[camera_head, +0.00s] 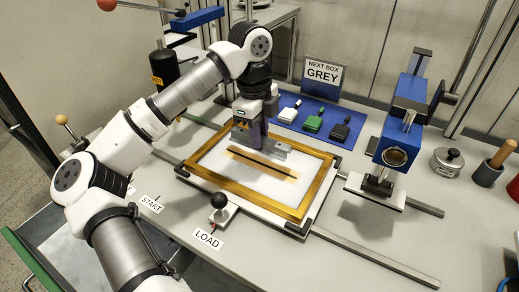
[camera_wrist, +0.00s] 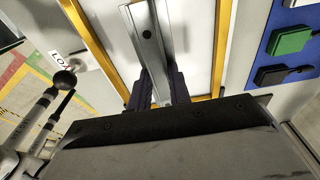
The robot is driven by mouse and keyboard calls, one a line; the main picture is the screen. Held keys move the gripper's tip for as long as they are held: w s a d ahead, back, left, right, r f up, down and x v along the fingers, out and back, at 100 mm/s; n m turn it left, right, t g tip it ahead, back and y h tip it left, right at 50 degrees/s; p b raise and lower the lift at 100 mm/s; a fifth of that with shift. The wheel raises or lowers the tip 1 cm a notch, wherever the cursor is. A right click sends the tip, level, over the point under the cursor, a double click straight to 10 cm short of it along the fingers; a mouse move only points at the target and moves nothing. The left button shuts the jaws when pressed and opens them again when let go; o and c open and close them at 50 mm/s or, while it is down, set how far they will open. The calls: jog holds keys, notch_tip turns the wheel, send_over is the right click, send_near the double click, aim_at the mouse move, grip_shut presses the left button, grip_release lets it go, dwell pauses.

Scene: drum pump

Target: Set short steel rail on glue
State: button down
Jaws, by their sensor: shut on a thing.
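The short steel rail (camera_head: 282,150) is a grey metal channel held level over the white panel inside the gold frame. My gripper (camera_head: 247,140) points down and is shut on the rail near its left part. In the wrist view the rail (camera_wrist: 147,35) runs away between the two dark fingers (camera_wrist: 160,88), with a dark hole in its face. An amber strip with a dark line along it, apparently the glue (camera_head: 288,176), lies on the white panel just in front of the rail. I cannot tell the exact gap between rail and panel. The strip does not show in the wrist view.
The gold frame (camera_head: 318,192) sits on a carriage over rails, with a black-knobbed lever (camera_head: 219,203) in front. Behind is a blue mat (camera_head: 285,122) with coloured blocks. A blue press (camera_head: 408,100) stands at right. A dark bottle (camera_head: 166,85) stands at left.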

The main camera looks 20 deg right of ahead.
aim_at(260, 163)
jog(key=shift+f+p, duration=0.3)
jog(key=shift+f, duration=2.7)
jog(key=shift+f, duration=0.1)
jog(key=c, duration=1.3)
grip_release()
jog(key=r, duration=0.4)
jog(key=r+b, duration=0.1)
jog(key=r, duration=0.7)
jog(key=shift+w+a+r, duration=0.15)
jog(key=shift+w+a, duration=0.25)
